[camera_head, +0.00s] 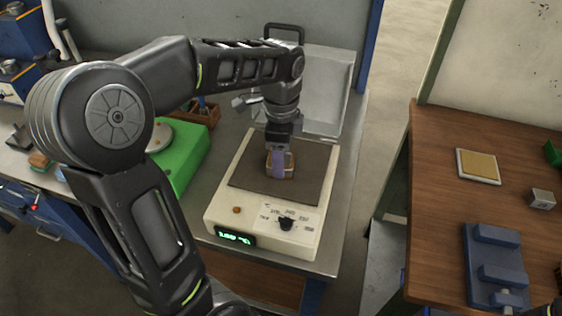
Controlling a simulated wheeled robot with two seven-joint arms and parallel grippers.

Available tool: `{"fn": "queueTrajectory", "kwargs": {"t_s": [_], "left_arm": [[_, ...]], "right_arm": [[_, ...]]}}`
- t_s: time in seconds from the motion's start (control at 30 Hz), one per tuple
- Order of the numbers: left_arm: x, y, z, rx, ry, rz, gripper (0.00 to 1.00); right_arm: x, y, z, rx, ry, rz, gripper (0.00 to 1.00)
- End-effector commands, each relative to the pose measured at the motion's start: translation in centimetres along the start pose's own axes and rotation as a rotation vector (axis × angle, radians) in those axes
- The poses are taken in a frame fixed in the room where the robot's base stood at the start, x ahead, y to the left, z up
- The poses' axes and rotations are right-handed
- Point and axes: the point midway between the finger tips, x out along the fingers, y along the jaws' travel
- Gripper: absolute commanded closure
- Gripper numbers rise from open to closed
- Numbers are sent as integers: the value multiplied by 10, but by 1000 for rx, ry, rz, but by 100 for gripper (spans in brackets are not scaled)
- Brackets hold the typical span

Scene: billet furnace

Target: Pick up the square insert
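A small tan and brown block with a squarish outline, which looks like the square insert (290,159), is on the dark plate of a cream benchtop device (228,208). My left gripper (279,166) points down at it from above, with a greyish-purple finger in front of its near side. The finger hides part of the block, and the far finger is hidden. I cannot tell whether the fingers press on the block or stand apart from it. My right gripper is not in view.
The device has a knob (286,223) and a green display (236,238). A wooden table (440,190) at right holds a square yellow-topped plate (478,165), a metal cube (541,199) and a blue vise (494,265).

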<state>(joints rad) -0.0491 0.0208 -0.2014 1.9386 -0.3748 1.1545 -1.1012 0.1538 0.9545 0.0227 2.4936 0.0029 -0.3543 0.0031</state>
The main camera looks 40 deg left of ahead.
Motion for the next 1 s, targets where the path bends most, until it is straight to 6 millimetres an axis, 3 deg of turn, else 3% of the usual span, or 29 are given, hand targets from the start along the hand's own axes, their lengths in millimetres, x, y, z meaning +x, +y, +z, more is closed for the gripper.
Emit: {"fn": "queueTrajectory", "kwargs": {"t_s": [0.37,0.73,0.8,1.0], "left_arm": [[-16,-2,-1,1,2,-6,100],[-79,-1,-1,0,4,-6,100],[-94,0,0,0,2,-3,100],[-102,0,0,0,2,-3,100]], "right_arm": [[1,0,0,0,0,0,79],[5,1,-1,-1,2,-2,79],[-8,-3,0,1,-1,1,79],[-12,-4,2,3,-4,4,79]]}}
